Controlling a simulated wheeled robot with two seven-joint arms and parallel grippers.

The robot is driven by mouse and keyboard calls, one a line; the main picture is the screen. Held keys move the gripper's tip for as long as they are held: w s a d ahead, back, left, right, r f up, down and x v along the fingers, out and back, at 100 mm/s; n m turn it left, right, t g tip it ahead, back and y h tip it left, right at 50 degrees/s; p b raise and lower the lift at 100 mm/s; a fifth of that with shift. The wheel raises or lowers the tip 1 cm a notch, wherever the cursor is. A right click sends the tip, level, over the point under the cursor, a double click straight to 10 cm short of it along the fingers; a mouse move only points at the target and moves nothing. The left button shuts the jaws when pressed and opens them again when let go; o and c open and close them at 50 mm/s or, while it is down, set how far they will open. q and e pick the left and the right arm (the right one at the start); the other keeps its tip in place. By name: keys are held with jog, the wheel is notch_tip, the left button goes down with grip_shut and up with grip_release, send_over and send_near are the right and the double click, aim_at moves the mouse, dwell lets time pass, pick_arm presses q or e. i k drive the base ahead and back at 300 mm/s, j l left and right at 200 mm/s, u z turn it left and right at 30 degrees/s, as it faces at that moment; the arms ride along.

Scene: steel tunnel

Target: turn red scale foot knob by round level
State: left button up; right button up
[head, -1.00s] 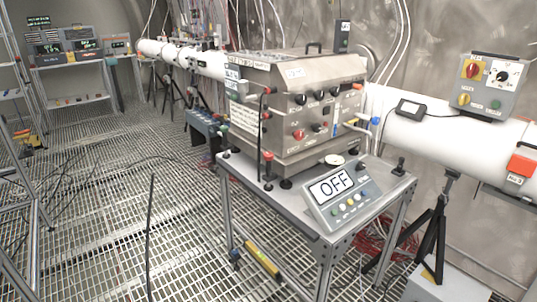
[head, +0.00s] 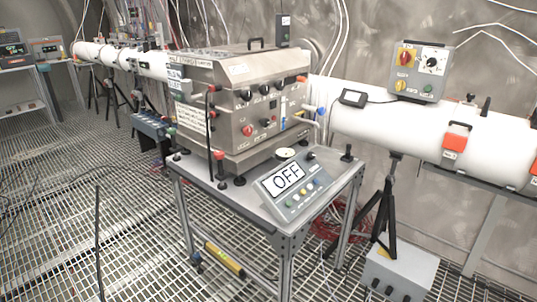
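The red knob (head: 219,155) sits on a dark upright stem at the front left of the steel instrument box (head: 240,100). Black feet (head: 239,181) show under the box's lower edge. A small round pale disc, which looks like the round level (head: 285,153), lies behind the display panel (head: 291,184), which reads OFF. Any bubble in it is too small to make out. Neither of my grippers is in the head view.
The box and panel stand on a metal-framed table (head: 240,203) on a grated floor. A black tripod (head: 385,210) and a grey box (head: 398,272) stand to the right. The floor at front left looks mostly clear.

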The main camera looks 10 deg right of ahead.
aim_at(219, 156)
jog(key=i+j+z, duration=0.1)
jog(key=i+j, duration=0.25)
jog(key=i+j+z, duration=0.15)
jog(key=i+j, duration=0.15)
jog(key=j, duration=0.25)
jog(key=i+j+z, duration=0.1)
jog(key=i+j, duration=0.25)
jog(key=j, duration=0.15)
